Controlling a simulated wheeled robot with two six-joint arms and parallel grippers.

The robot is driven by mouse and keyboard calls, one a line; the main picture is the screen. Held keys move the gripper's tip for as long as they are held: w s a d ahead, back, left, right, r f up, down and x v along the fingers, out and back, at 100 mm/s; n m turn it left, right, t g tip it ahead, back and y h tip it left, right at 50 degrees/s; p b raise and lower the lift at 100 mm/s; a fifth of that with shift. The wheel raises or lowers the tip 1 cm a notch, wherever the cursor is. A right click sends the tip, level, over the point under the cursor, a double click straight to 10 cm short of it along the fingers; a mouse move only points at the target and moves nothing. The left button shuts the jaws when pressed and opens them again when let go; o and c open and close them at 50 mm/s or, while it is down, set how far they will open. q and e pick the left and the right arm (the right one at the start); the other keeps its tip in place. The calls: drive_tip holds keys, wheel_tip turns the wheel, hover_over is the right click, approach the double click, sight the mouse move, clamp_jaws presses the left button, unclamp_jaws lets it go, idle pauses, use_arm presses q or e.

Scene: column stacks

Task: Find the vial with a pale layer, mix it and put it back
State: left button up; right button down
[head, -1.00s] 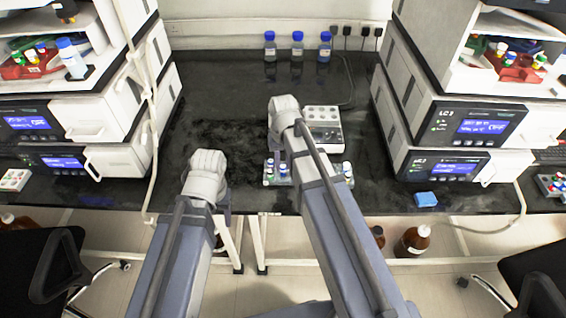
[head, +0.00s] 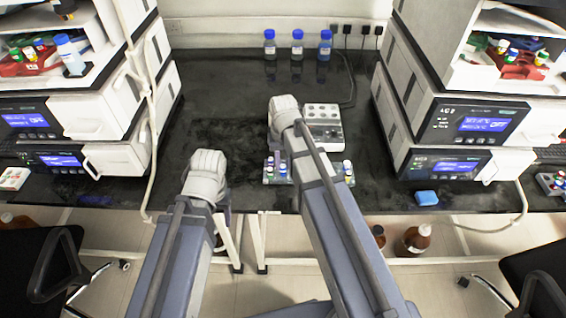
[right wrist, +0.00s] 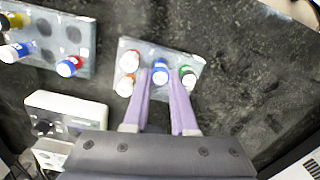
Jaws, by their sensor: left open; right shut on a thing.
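My right gripper (right wrist: 160,100) points down at a small grey rack (right wrist: 193,62) and is shut on a blue-capped vial (right wrist: 160,72) there. Other vials with red, orange and white, and green caps stand close around it. I cannot tell whether the held vial is clear of its hole, and no pale layer shows in any vial. In the head view the rack (head: 266,181) is partly behind my right arm. My left gripper (head: 222,214) is open and empty near the bench's front edge, its fingers mostly hidden by the wrist.
A second rack (right wrist: 83,22) holds vials with yellow, blue and red caps. A white device (head: 326,133) with round wells stands behind the racks. Blue-capped bottles (head: 297,46) stand at the back. Instrument stacks flank the bench.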

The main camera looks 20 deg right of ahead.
drive_tip(key=shift+f, duration=0.3)
idle(0.4)
drive_tip(key=shift+f+b, duration=0.3)
drive_tip(key=shift+b, duration=0.3)
drive_tip(key=shift+c, duration=1.8)
unclamp_jaws()
drive_tip(key=shift+r, duration=0.1)
drive_tip(key=shift+r+p, duration=2.95)
drive_tip(key=shift+p, duration=0.1)
